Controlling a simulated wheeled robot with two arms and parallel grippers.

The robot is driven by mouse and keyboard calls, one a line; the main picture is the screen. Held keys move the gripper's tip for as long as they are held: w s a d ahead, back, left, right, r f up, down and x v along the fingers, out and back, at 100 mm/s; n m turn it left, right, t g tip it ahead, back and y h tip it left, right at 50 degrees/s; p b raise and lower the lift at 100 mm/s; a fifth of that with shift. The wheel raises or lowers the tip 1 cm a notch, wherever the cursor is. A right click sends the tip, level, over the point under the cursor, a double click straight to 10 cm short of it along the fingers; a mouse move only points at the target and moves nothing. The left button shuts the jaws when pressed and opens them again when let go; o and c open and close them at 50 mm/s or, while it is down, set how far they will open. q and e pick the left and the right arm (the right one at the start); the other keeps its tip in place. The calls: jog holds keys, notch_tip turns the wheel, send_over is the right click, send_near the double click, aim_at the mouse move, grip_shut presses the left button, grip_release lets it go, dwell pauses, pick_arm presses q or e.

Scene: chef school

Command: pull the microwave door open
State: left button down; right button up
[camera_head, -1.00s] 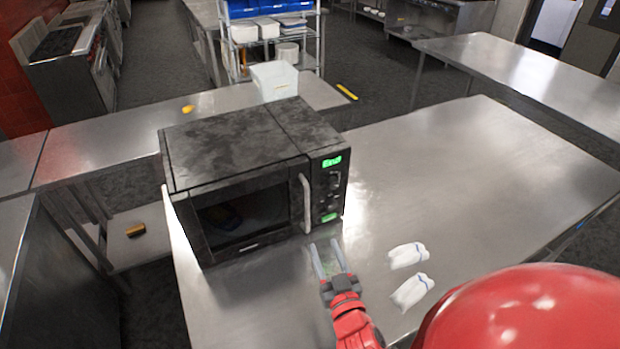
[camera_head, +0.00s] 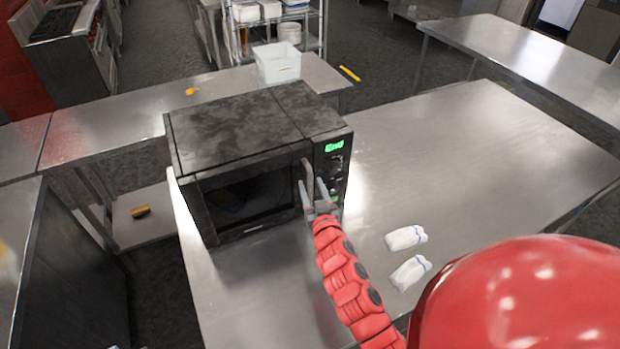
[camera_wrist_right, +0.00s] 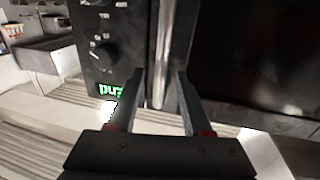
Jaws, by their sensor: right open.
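The black microwave (camera_head: 235,125) stands on the steel table with its door (camera_head: 247,200) shut. Its light vertical handle (camera_head: 307,176) is at the right side of the door, left of the control panel (camera_head: 333,165). My right gripper (camera_head: 313,190) is at the lower part of the handle, open. In the right wrist view the handle (camera_wrist_right: 163,60) runs down between the two fingers of the gripper (camera_wrist_right: 158,75); I cannot tell whether either finger touches it. The panel, with its knob, is left of the handle there. My left gripper is not in view.
Two white cloth-like bundles (camera_head: 406,238) lie on the steel table (camera_head: 450,150) right of my arm. A translucent bin (camera_head: 277,64) stands on the table behind the microwave. The table to the right is mostly clear.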

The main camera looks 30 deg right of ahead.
jog(key=shift+x, duration=0.95)
grip_shut()
dwell(0.8)
